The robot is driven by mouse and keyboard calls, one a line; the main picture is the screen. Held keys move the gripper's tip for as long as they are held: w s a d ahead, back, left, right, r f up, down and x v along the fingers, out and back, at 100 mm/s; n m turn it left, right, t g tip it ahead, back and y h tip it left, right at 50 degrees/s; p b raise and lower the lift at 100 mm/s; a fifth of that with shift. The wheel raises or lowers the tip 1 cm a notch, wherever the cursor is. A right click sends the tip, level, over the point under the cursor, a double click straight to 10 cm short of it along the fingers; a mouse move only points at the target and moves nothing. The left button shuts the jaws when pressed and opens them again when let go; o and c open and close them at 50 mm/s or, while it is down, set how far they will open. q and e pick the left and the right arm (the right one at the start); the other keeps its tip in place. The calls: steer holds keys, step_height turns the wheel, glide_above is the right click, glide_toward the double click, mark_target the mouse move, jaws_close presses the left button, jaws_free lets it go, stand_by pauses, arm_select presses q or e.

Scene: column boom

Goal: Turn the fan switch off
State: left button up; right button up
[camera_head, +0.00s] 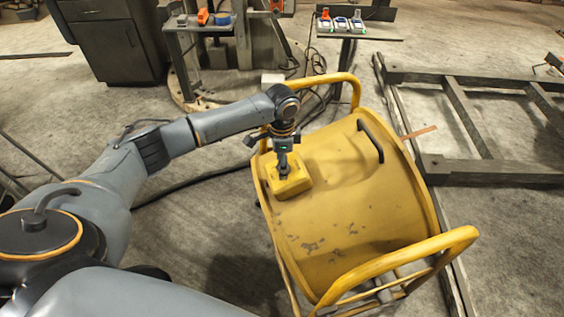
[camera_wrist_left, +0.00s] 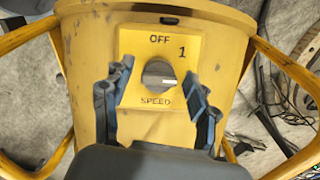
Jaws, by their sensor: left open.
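The yellow drum fan (camera_head: 360,205) stands on the floor in the head view, with tube handles at both ends. Its yellow control box (camera_head: 293,187) is on the side near my left arm. In the left wrist view the control plate (camera_wrist_left: 186,45) carries the marks OFF, 1 and SPEED around a round dark grey knob (camera_wrist_left: 159,75). A light mark shows on the knob's right side; its exact setting is hard to read. My left gripper (camera_wrist_left: 158,92) is open, its fingers on either side of the knob and apart from it. In the head view the left gripper (camera_head: 284,168) is at the box.
A dark cabinet (camera_head: 117,45) and a small table with tools (camera_head: 205,22) stand at the back. Another small table holds several small devices (camera_head: 341,22). A metal frame (camera_head: 480,150) lies on the floor at right. Cables run behind the fan.

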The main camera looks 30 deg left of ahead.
arm_select(q)
steer(key=shift+c, duration=0.5)
steer(key=c, duration=1)
steer(key=shift+r+n+p, duration=0.15)
steer(key=shift+n+p, duration=0.25)
steer(key=shift+p, duration=0.4)
steer(key=shift+c, duration=0.2)
steer(key=n+h+p, duration=0.1)
steer(key=n+p, duration=0.2)
steer(key=shift+r+g+p, duration=0.1)
steer(key=shift+g+p, duration=0.3)
steer(key=n+h+p, duration=0.1)
steer(key=n+p, duration=0.1)
steer(key=shift+n, duration=0.3)
steer(key=n+h+p, duration=0.1)
steer(key=n+p, duration=0.1)
steer(key=n, duration=0.1)
steer(key=shift+a, duration=0.1)
steer(key=n+p, duration=0.1)
steer(key=n, duration=0.1)
steer(key=n+h+p, duration=0.1)
steer(key=n, duration=0.1)
steer(key=shift+a+f+n+p, duration=0.1)
steer(key=shift+f+n+p, duration=0.1)
steer(key=shift+n+p, duration=0.2)
steer(key=shift+f+n+h+p, duration=0.1)
steer(key=shift+n+h+p, duration=0.55)
steer(key=shift+n, duration=0.85)
